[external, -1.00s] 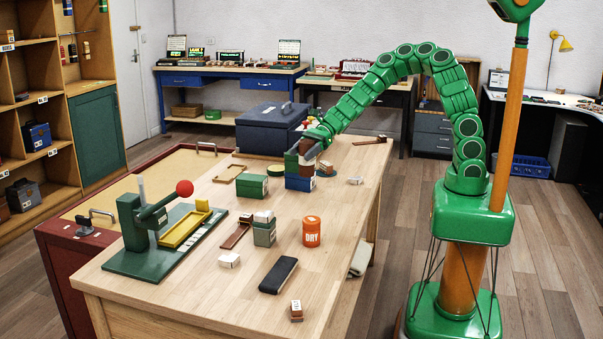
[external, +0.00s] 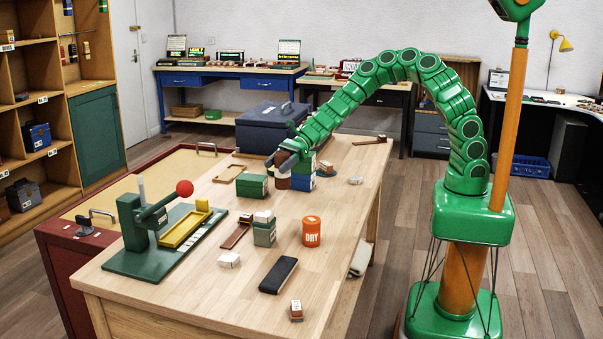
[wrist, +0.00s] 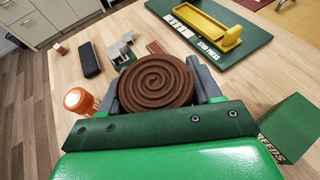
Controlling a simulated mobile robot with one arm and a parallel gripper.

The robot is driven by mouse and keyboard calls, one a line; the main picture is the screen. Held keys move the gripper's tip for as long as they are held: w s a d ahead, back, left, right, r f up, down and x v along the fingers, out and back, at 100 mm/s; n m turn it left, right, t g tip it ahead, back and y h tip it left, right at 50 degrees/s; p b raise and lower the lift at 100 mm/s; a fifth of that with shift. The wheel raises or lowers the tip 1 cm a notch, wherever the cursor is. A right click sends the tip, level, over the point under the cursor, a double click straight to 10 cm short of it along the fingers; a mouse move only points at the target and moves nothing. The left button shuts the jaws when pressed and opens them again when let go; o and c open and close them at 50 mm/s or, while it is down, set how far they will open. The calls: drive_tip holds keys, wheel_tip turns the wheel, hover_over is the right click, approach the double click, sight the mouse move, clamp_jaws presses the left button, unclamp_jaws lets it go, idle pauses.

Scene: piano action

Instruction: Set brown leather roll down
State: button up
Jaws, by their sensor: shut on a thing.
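The brown leather roll (wrist: 155,82) shows its coiled end in the wrist view, between the two grey fingers of my gripper (wrist: 158,90). My gripper is shut on it. In the external view my gripper (external: 283,160) hangs over the far part of the wooden bench, and the roll (external: 283,183) shows below the fingers, beside the green seeds box. Whether the roll touches the bench top cannot be told.
The green seeds box (external: 252,186) stands close on the left, blue and green boxes (external: 302,180) close on the right. A dark blue case (external: 268,127) is behind. The orange tin (external: 311,231) and green press (external: 160,235) stand nearer the front.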

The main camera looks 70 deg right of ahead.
drive_tip(key=shift+w+a+f, duration=0.45)
drive_tip(key=shift+w+f, duration=0.7)
drive_tip(key=shift+f, duration=0.55)
drive_tip(key=shift+w+a+f, duration=0.45)
drive_tip(key=shift+w+f, duration=0.65)
drive_tip(key=shift+f, duration=0.55)
drive_tip(key=shift+w+a+f, duration=0.45)
drive_tip(key=shift+w+f, duration=0.7)
drive_tip(key=shift+f, duration=0.55)
drive_tip(key=shift+f, duration=0.1)
drive_tip(key=o, duration=1.1)
